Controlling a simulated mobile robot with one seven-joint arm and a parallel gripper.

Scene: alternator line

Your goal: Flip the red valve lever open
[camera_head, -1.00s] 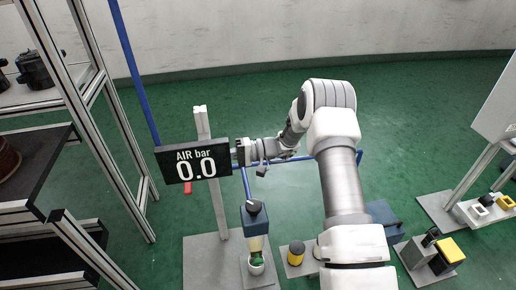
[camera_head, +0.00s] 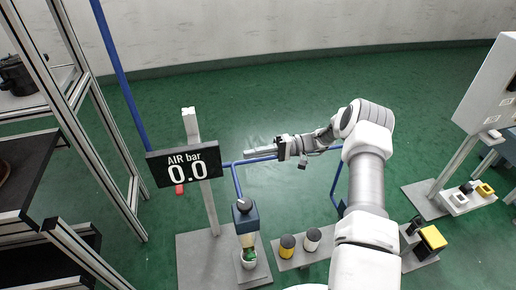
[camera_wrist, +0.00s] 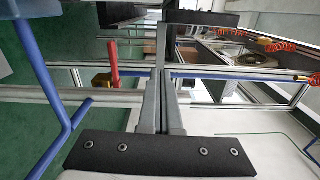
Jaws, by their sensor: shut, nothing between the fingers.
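The red valve lever (camera_head: 180,189) shows only as a small end below the black "AIR bar 0.0" display (camera_head: 184,163), which hides the rest. In the wrist view the red lever (camera_wrist: 114,66) stands left of the fingers, beside a yellowish valve body (camera_wrist: 101,80) on a horizontal pipe. My gripper (camera_head: 246,153) is shut and empty. It points left, to the right of the display and apart from it in the head view. In the wrist view its fingers (camera_wrist: 163,85) are together and apart from the lever.
A grey post (camera_head: 207,200) carries the display. A blue pipe (camera_head: 238,180) runs behind my gripper and down. A shelf rack (camera_head: 105,130) stands at left. A blue unit (camera_head: 245,218) and yellow and white cylinders stand below. The green floor behind is open.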

